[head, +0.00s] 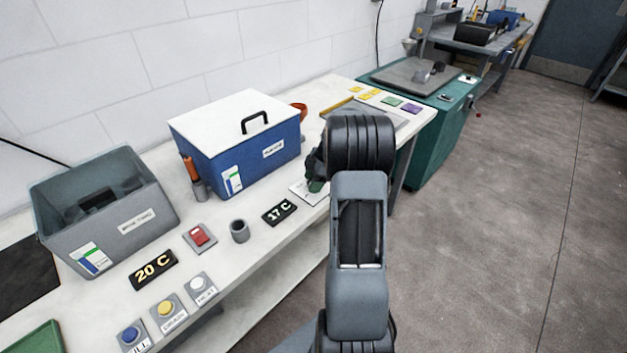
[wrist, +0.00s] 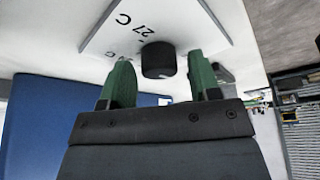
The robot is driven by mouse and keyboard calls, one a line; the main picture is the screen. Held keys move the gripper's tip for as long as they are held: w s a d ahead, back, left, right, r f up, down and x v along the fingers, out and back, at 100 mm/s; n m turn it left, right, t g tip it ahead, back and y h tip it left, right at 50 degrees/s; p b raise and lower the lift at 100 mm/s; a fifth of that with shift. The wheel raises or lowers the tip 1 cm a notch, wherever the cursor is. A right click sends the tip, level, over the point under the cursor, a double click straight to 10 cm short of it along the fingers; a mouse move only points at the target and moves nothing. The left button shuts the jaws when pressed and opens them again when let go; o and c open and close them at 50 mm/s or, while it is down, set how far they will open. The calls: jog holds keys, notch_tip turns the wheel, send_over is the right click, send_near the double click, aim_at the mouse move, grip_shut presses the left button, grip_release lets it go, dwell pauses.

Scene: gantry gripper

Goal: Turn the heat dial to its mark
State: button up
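The heat dial is a black round knob (wrist: 158,60) on a white plate (wrist: 100,40) in the wrist view. The plate is printed with "27 C" and a second marking that is partly hidden. In the head view the plate (head: 302,194) lies on the white bench, and my gripper and arm hide the knob. My gripper (wrist: 160,76) is open, with one green finger on each side of the knob. The fingers look apart from it; I cannot tell whether they reach alongside it. My gripper also shows in the head view (head: 316,180), partly hidden by my arm.
A blue box (head: 240,158) with a white lid stands left of the plate. Open floor lies right.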

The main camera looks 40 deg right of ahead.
jog(key=c, duration=0.8)
